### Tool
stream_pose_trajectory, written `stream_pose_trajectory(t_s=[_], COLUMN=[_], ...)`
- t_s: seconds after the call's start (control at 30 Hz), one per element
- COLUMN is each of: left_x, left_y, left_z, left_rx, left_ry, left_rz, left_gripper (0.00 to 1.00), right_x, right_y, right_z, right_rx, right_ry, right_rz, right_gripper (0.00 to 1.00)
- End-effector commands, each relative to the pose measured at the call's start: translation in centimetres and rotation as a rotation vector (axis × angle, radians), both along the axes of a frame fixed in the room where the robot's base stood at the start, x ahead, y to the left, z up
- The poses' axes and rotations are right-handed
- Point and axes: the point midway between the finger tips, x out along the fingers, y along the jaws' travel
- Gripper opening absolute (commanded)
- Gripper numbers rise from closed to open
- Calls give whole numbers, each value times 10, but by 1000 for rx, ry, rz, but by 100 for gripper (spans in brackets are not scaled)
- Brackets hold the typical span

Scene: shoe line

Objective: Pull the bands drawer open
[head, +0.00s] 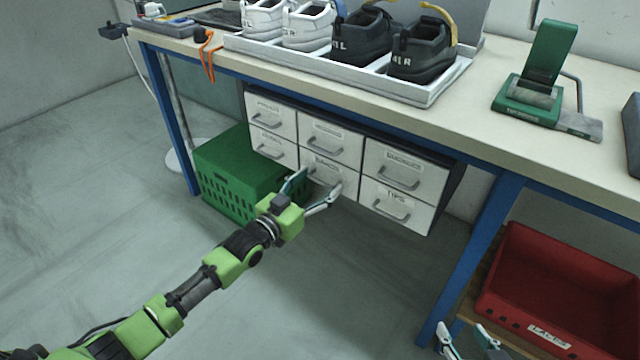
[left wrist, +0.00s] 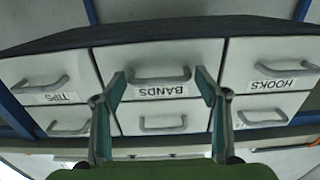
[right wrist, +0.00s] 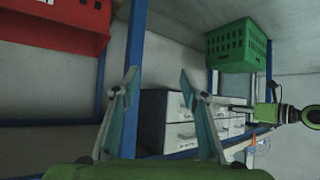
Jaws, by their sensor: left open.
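The bands drawer (head: 322,165) is the middle drawer of the lower row in the white cabinet under the bench. It looks shut, level with its neighbours. The left wrist view is upside down and shows its label (left wrist: 174,90) and its grey bar handle (left wrist: 158,79). My left gripper (head: 318,184) is open in front of this drawer. In the left wrist view its fingers (left wrist: 160,80) stand apart on either side of the handle; contact cannot be told. My right gripper (right wrist: 158,82) is open and empty, away from the cabinet, partly cut off at the bottom of the head view.
A green crate (head: 235,180) stands on the floor left of the cabinet. A blue bench leg (head: 478,250) and a red bin (head: 560,290) are to the right. A tray of shoes (head: 432,98) and a green device (head: 535,85) sit on the bench. The floor in front is clear.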

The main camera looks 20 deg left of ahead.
Motion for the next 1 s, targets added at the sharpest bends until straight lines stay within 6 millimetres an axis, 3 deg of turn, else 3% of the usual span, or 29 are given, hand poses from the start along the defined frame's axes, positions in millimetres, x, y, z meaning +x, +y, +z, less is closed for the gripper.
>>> stream_pose_trajectory(t_s=[0.2, 0.5, 0.67, 0.87, 1.0], left_x=[10, 11, 11, 10, 5], left_y=[-4, -4, -4, -3, -1], left_z=[0, 0, 0, 0, 1], left_rx=[1, 1, 1, 1, 2], left_ry=[0, 0, 0, 1, 2], left_rz=[0, 0, 0, 1, 1], left_gripper=[67, 67, 25, 23, 23], right_x=[11, 13, 13, 11, -2], right_y=[5, 5, 5, 5, -1], right_z=[12, 14, 14, 13, 0], right_rx=[17, 19, 18, 16, -3], right_ry=[-73, -82, -81, -71, 11], right_rz=[6, 6, 6, 6, -1], right_gripper=[40, 40, 40, 40, 40])
